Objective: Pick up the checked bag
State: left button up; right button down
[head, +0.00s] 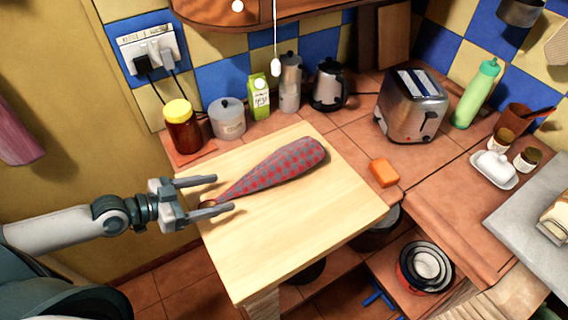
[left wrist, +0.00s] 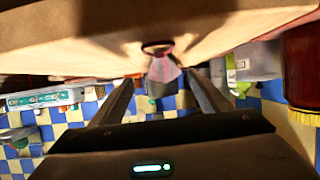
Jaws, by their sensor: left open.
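The checked bag (head: 278,167) is long and tapered, in red and grey checks. It lies on the pale wooden board (head: 290,232), its wide end toward the back right and its narrow end, with a small ring, toward the left. My left gripper (head: 222,193) is open, its two fingers on either side of the bag's narrow end. In the left wrist view the bag (left wrist: 163,69) shows small, with its dark ring, ahead and between the open fingers (left wrist: 160,88). I cannot tell whether either finger touches it. My right gripper is in neither view.
Behind the board stand a yellow-lidded jar (head: 183,128), a lidded canister (head: 228,121), a green carton (head: 258,97) and a kettle (head: 328,88). A toaster (head: 412,106) and an orange block (head: 384,173) are to the right. The board's front part is clear.

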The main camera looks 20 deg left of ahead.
aim_at(239, 185)
pick_arm(q)
jog(key=shift+x, duration=1.25)
jog(key=shift+w+d+f+p, duration=0.15)
jog(key=shift+w+d+p, duration=0.05)
jog(key=shift+p, duration=0.1)
jog(key=shift+w+d+f+p, duration=0.1)
jog(key=shift+w+d+p, duration=0.15)
jog(key=shift+w, duration=0.2)
jog(key=shift+w+d+f+p, duration=0.1)
jog(key=shift+w+d+p, duration=0.15)
jog(key=shift+w, duration=0.15)
jog(key=shift+p+x, duration=0.45)
jog(key=shift+x, duration=0.45)
jog(key=shift+w+d+f, duration=0.3)
jog(key=shift+w+f, duration=0.1)
jog(key=shift+w, duration=0.2)
